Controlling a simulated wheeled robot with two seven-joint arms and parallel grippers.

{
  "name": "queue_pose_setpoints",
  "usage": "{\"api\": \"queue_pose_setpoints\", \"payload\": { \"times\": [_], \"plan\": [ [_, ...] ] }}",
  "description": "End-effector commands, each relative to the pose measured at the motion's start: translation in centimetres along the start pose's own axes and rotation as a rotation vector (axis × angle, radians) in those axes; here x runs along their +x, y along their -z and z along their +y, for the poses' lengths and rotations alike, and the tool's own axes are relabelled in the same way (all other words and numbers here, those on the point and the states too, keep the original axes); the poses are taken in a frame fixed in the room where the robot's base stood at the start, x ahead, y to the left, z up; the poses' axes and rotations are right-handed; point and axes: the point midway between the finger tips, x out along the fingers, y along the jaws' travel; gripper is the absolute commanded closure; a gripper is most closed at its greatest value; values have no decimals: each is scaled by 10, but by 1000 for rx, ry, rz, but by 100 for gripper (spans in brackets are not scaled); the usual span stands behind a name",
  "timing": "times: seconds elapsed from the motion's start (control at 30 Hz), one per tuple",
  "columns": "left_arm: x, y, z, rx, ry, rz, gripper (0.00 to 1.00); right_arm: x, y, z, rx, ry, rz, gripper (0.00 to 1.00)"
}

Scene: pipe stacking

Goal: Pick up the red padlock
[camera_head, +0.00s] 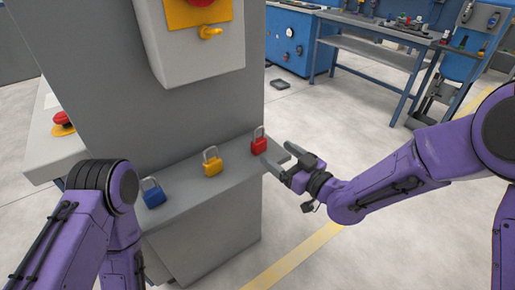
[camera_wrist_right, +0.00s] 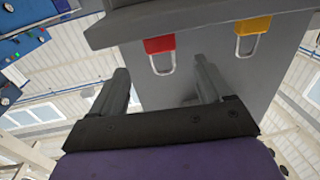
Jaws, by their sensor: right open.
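The red padlock (camera_head: 258,145) stands with its shackle up near the right end of a grey shelf (camera_head: 222,192). A yellow padlock (camera_head: 212,166) and a blue padlock (camera_head: 153,196) stand to its left on the same shelf. My right gripper (camera_head: 278,152) is open and empty, just right of the red padlock. In the right wrist view the red padlock (camera_wrist_right: 160,46) appears upside down, beyond and between the two spread fingers (camera_wrist_right: 161,68). The yellow padlock (camera_wrist_right: 253,26) is farther right there. My left arm shows at the lower left, but its gripper is out of view.
A grey column (camera_head: 190,110) rises behind the shelf. A box with a red and yellow switch (camera_head: 208,32) hangs above. A red emergency button (camera_head: 62,120) is at the left. A blue workbench (camera_head: 375,50) stands far back. Open floor lies to the right.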

Motion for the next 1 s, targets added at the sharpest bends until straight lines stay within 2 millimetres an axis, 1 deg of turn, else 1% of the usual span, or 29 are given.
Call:
{"api": "queue_pose_setpoints", "payload": {
  "times": [0.03,0.17,0.43,0.53,0.7,0.73,0.77,0.8,0.87,0.9,1.0],
  "plan": [
    [-2,1,0,0,0,0,26,9,1,0,-2,2,-2,21],
    [-4,2,0,0,0,0,26,25,0,-1,1,1,-3,21],
    [-10,4,-1,0,0,0,26,69,2,-2,4,-2,-4,21],
    [-10,4,-1,0,0,0,26,76,1,-2,5,-2,-4,21],
    [-9,4,-1,0,0,0,26,76,1,-2,5,-3,-5,21],
    [-9,4,-1,0,0,0,26,76,1,-2,5,-3,-5,25],
    [-9,4,-1,0,0,0,26,76,1,-2,5,-3,-5,34],
    [-9,4,-1,0,0,0,26,76,1,-2,5,-3,-5,47],
    [-9,4,-1,0,0,0,26,75,1,-2,5,-3,-5,67],
    [-9,4,-1,0,0,0,26,75,1,-2,5,-3,-5,80],
    [-10,4,-1,0,0,0,26,75,1,-2,5,-3,-4,80]
  ]
}}
